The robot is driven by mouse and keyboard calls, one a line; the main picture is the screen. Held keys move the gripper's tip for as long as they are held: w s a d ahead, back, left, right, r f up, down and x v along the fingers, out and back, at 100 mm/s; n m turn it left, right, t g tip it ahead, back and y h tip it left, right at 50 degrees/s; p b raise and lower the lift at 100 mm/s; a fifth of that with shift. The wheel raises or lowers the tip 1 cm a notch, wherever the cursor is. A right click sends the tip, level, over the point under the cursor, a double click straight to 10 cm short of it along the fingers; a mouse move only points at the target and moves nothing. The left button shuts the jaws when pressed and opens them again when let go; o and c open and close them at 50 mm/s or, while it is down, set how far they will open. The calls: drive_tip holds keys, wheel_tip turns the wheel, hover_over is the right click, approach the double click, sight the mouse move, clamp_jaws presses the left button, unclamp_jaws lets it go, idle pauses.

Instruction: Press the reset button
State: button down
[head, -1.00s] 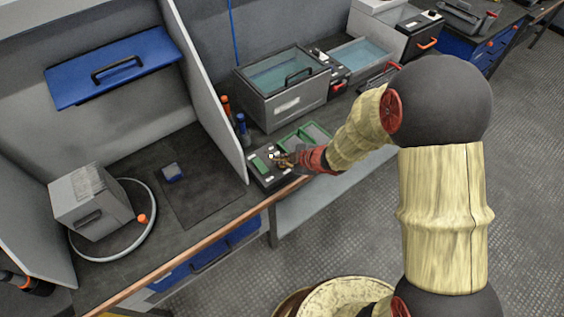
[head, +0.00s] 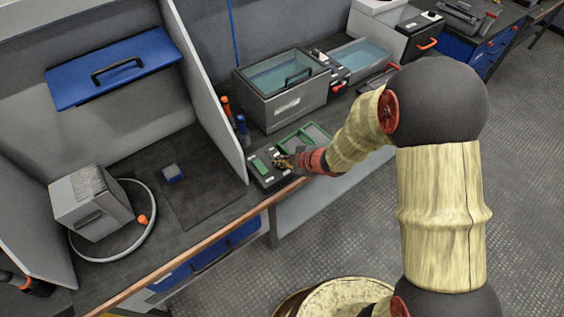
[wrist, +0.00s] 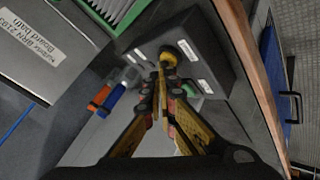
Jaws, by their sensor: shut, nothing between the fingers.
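A dark control box (head: 266,181) stands near the bench's front edge, left of the green-rimmed trays. The wrist view shows its face (wrist: 203,38) with small white labels too blurred to read. A yellow round part (wrist: 187,50) on it lies just beside my fingertips; I cannot tell whether it is the reset button. A greenish part (wrist: 190,90) shows partly behind the right finger. My gripper (wrist: 168,60) is shut and empty, its tips over the box face. In the head view my gripper (head: 282,162) hides part of the box. Contact cannot be told.
A grey divider panel (head: 207,85) rises left of the box. A labelled board bath (head: 283,88) is at the back. The bench's wooden front edge (head: 187,246) runs close by. A dark mat (head: 200,190) lies left of the divider.

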drive_tip(key=shift+r, duration=0.2)
wheel_tip(320, 180, up, 6)
drive_tip(key=p, duration=0.6)
drive_tip(key=shift+r, duration=0.1)
idle(0.8)
